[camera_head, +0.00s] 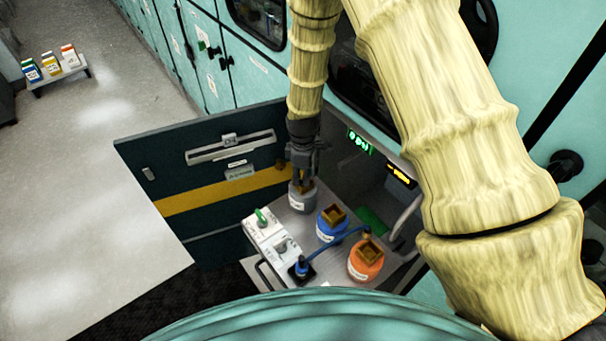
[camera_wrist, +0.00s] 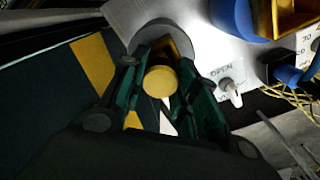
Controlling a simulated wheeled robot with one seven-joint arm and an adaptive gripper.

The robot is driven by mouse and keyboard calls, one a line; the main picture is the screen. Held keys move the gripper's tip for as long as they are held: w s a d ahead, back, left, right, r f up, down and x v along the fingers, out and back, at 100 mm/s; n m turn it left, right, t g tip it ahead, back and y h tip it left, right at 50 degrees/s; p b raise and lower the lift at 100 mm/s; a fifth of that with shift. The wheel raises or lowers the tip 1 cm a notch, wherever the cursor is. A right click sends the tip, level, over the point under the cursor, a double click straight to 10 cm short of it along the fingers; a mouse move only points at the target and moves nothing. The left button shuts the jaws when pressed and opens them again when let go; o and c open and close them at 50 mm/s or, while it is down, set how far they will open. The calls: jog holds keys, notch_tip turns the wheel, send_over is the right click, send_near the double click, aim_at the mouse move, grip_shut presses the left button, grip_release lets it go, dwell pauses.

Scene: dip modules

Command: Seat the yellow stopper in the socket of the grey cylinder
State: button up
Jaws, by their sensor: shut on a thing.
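The yellow stopper (camera_wrist: 159,82) shows in the wrist view as a round yellow face between the dark green fingers of my gripper (camera_wrist: 162,68), which is shut on it. In the head view my gripper (camera_head: 302,179) points down at the grey cylinder (camera_head: 303,200), at the back of the grey platform. The stopper cannot be made out there. In the wrist view a brownish-yellow square socket (camera_wrist: 180,43) shows partly just beyond the stopper. The fingers hide much of the cylinder, and I cannot tell whether the stopper touches or enters the socket.
A blue cylinder (camera_head: 331,222) and an orange cylinder (camera_head: 366,262), each with a brown square top, stand to the right and nearer. A white control box (camera_head: 270,236) with a green switch and a blue cable is at the left. A dark open door (camera_head: 210,178) stands behind.

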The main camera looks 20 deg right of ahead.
jog(key=shift+s+a+f, duration=0.1)
jog(key=shift+s+f, duration=0.3)
jog(key=shift+f, duration=0.1)
jog(key=o, duration=0.8)
jog(key=shift+o, duration=1)
jog(key=shift+f, duration=0.15)
jog(key=shift+w+f, duration=0.15)
jog(key=shift+w, duration=0.05)
jog(key=shift+r, duration=0.25)
jog(key=shift+w+r+p, duration=0.15)
jog(key=shift+r+p, duration=0.2)
jog(key=shift+r, duration=0.4)
jog(key=shift+r+b, duration=0.1)
jog(key=shift+b, duration=0.25)
notch_tip(320, 180, up, 12)
jog(key=b, duration=0.3)
jog(key=shift+f+b, duration=0.2)
jog(key=shift+b, duration=0.15)
